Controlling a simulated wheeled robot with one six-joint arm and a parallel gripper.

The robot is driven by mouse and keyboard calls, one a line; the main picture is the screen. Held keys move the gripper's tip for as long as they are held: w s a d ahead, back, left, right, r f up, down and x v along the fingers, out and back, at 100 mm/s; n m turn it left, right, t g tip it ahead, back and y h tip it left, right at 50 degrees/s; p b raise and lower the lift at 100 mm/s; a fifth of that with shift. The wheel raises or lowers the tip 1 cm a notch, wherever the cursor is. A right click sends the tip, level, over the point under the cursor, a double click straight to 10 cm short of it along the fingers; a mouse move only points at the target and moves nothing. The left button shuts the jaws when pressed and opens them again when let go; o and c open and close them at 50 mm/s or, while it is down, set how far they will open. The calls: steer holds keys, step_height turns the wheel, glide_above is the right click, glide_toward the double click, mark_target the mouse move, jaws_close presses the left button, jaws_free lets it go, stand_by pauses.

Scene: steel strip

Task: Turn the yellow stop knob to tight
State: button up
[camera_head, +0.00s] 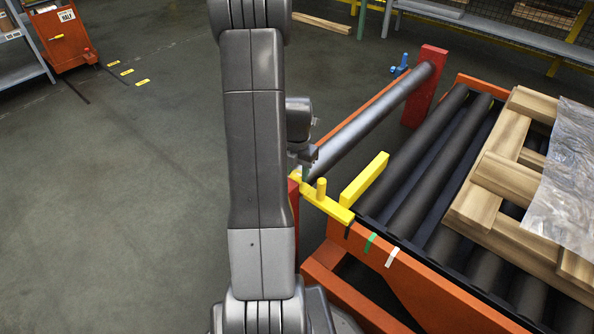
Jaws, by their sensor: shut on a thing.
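The yellow stop knob (333,207) shows as a flat yellow bar with a short upright peg (321,188), at the near left corner of the roller conveyor. Its right end lies near a black mark (347,231) on the orange frame. A green mark (370,243) and a white mark (392,257) follow farther right. My gripper (304,173) is at the bar's left end, shut on the yellow piece there. My arm and wrist partly hide the grip, so the exact contact is unclear.
A yellow block (364,179) stands just behind the bar. A grey roller (372,118) runs back to a red post (426,85). A wooden pallet (490,185) with clear wrap lies on the conveyor's black rollers (428,155).

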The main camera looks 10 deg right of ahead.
steer(key=shift+m, duration=0.3)
steer(key=m+p, duration=0.1)
steer(key=m, duration=0.1)
steer(key=shift+r+m, duration=0.1)
steer(key=shift+m, duration=0.2)
steer(key=shift+m+p, duration=0.6)
steer(key=shift+m, duration=1.6)
steer(key=o, duration=1)
steer(key=shift+s, duration=0.1)
